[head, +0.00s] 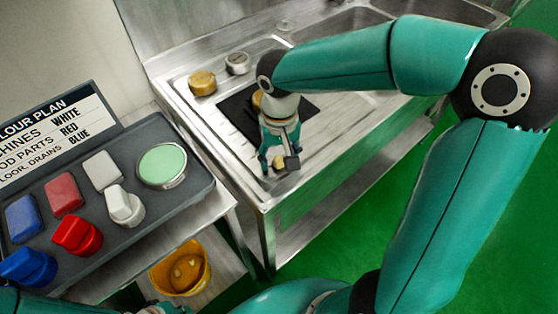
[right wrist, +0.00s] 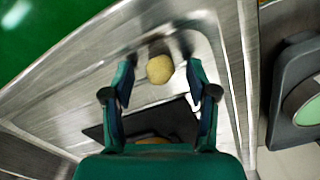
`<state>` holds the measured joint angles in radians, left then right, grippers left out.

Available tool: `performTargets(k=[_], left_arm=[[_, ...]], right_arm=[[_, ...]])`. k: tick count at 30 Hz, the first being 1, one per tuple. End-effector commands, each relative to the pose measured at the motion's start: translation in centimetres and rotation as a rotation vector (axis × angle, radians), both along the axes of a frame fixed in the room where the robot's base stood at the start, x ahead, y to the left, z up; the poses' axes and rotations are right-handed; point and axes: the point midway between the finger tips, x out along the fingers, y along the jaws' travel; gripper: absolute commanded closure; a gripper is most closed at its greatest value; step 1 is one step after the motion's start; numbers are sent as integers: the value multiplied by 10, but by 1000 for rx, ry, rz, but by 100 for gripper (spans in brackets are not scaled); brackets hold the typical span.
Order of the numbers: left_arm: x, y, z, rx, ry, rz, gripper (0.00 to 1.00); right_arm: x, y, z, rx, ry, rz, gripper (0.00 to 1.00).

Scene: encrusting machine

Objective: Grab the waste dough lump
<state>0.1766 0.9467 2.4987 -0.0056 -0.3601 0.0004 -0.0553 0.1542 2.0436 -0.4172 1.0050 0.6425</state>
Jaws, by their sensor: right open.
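A small tan dough lump (head: 278,162) lies on the steel drainboard of the sink unit, near its front edge. In the right wrist view the dough lump (right wrist: 160,69) sits between the fingertips, with a gap to each finger. My right gripper (head: 279,167) is open and points down over the lump; it also shows in the right wrist view (right wrist: 161,82). Whether the fingertips touch the drainboard cannot be told. My left gripper is not clearly in view; only teal arm parts show at the bottom of the head view.
A black mat (head: 310,108) lies behind the lump, with a tan item (head: 257,100) on it, partly hidden by my arm. A brass piece (head: 202,82) and a steel piece (head: 238,63) stand at the back.

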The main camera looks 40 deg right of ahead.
Motion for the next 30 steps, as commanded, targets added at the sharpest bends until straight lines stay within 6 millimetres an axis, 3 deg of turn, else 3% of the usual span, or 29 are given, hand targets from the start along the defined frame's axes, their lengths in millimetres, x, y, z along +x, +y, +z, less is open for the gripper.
performTargets(k=[3,11,23,30], left_arm=[[0,0,0,0,0,0,100],[0,0,0,0,0,0,100],[0,0,0,0,0,0,100],[0,0,2,0,0,0,100]], right_arm=[[0,0,0,0,0,0,43],[0,0,1,0,0,0,87],[0,0,3,0,-1,0,87],[1,0,22,-1,-5,0,87]])
